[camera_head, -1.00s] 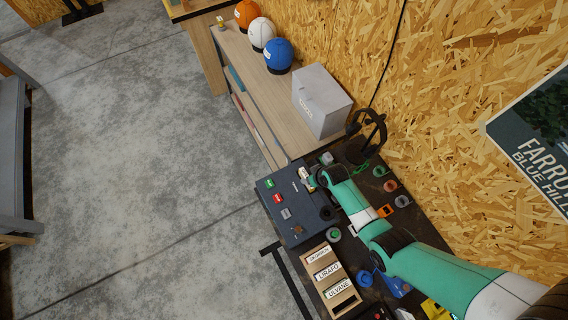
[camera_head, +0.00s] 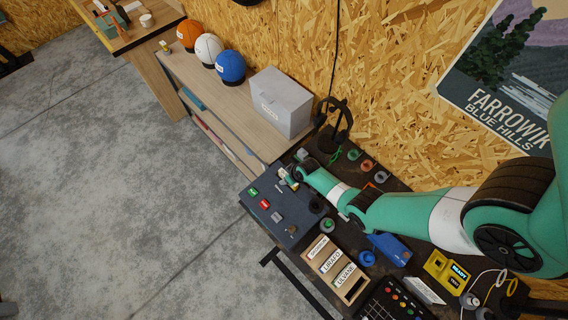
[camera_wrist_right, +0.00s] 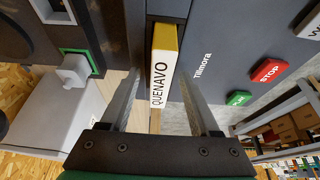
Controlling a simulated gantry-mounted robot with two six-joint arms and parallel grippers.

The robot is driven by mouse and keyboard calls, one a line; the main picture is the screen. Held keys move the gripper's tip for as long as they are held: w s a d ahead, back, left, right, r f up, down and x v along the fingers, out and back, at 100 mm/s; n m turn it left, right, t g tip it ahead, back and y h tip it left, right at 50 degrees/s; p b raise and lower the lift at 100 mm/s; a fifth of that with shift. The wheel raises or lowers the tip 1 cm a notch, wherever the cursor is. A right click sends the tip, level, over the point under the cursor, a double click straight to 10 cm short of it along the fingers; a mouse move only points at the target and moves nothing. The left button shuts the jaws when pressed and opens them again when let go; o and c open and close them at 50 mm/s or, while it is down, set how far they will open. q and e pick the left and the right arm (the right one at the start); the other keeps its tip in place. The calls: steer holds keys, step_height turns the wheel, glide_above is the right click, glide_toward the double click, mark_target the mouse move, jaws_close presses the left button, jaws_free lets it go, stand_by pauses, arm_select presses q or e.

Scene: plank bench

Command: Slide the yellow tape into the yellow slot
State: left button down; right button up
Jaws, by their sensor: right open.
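The yellow tape (camera_wrist_right: 163,65) has a white label reading QUENAVO. In the right wrist view it lies between the two fingers of my right gripper (camera_wrist_right: 160,78), with a gap on each side. My right gripper is open and also shows in the head view (camera_head: 289,179), at the back left corner of the dark grey panel (camera_head: 273,216). The tape's far end is at the panel's edge, beside the word Tilmora; I cannot tell how deep it sits. A yellow box (camera_head: 439,269) with a READY display and dark opening stands on the bench's right side. My left gripper is not in view.
A wooden rack (camera_head: 351,290) holds several labelled tapes. The panel carries a green button (camera_wrist_right: 239,98) and a red STOP button (camera_wrist_right: 268,70). A headphone stand (camera_head: 333,127), tape rolls and a blue box (camera_head: 390,249) crowd the bench near my arm.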

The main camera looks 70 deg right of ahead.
steer(key=shift+f, duration=0.25)
jaws_close()
stand_by(0.4)
